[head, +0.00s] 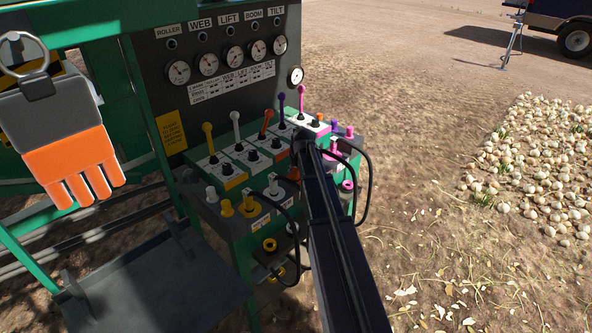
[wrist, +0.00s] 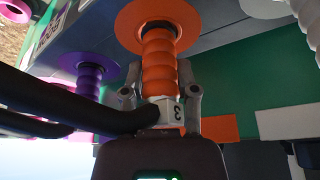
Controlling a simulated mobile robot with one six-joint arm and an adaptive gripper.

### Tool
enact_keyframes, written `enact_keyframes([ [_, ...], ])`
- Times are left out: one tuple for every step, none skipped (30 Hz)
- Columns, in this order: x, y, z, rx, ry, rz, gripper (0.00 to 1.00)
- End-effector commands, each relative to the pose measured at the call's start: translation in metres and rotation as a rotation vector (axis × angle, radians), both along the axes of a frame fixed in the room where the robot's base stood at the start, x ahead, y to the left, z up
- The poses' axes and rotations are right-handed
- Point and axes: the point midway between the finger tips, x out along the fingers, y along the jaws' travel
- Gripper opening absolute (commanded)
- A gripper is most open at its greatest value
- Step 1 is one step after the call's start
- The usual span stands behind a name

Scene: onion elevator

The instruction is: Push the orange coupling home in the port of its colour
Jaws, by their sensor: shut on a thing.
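In the wrist view the orange coupling (wrist: 160,68) has a ribbed orange body and a white collar (wrist: 170,110) marked 3. My gripper (wrist: 159,93) is shut on it, one finger on each side near the collar. The coupling's far end meets an orange port with a wide round flange (wrist: 130,24). A dark ring shows between the ribbed body and the flange; I cannot tell how deep the coupling sits. In the head view my dark arm covers the gripper, and a bit of orange (head: 294,174) shows beside it.
A purple coupling (wrist: 90,80) stands left of the orange one, and a white one (wrist: 305,18) is at the right. Dark hoses (wrist: 70,108) pass close on the left. In the head view, several levers (head: 236,128) rise from the green valve stand.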

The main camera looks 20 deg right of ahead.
Motion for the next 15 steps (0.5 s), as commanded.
enact_keyframes([
  [-0.0004,0.0,-0.0005,0.0,0.002,0.0,0.0],
  [-0.0004,0.0,-0.0005,0.0,0.002,0.0,0.0],
  [-0.0004,0.0,-0.0005,0.0,0.002,0.0,0.0],
  [-0.0004,0.0,-0.0005,0.0,0.002,0.0,0.0],
  [-0.0004,0.0,-0.0005,0.0,0.002,0.0,0.0],
  [-0.0004,0.0,-0.0005,0.0,0.002,0.0,0.0],
  [-0.0004,0.0,-0.0005,0.0,0.002,0.0,0.42],
  [-0.0005,-0.0001,-0.0005,0.0,0.002,0.0,0.51],
  [-0.0004,-0.0001,-0.0005,0.0,0.002,0.0,0.63],
  [-0.0004,-0.0001,-0.0005,0.0,0.002,0.0,0.72],
  [-0.0004,-0.0001,-0.0005,0.0,0.002,0.0,0.79],
  [-0.0004,-0.0001,-0.0005,0.0,0.001,0.0,0.79],
  [-0.0003,-0.0001,-0.0004,0.0,0.001,0.0,0.79],
  [-0.0003,-0.0001,-0.0003,0.0,0.001,0.0,0.79],
  [-0.0003,-0.0001,-0.0003,0.0,0.001,0.0,0.79],
])
